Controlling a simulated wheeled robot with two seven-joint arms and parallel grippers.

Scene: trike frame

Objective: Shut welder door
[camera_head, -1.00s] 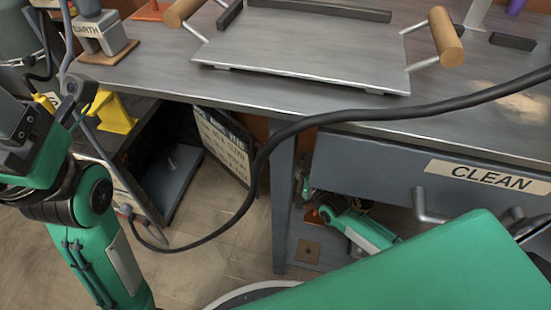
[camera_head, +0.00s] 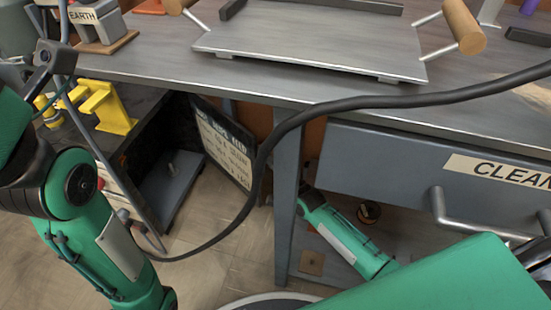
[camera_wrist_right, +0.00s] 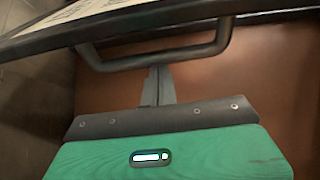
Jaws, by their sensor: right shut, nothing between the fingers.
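The welder is a dark box (camera_head: 142,150) under the bench at left in the head view, its front open. Its door (camera_head: 222,148), a dark panel with a white lettered sheet, stands swung out beside the table leg. In the right wrist view the door's edge (camera_wrist_right: 40,42) crosses the top, with its grey bar handle (camera_wrist_right: 165,58) below. My right gripper (camera_wrist_right: 158,82) is shut and empty, its tip right at the handle bar; I cannot tell whether they touch. In the head view that gripper is hidden behind the table leg.
A metal bench (camera_head: 250,75) with a handled plate (camera_head: 310,45) spans above. A black cable (camera_head: 265,165) hangs in front of the welder door. Tiled floor is open at lower left.

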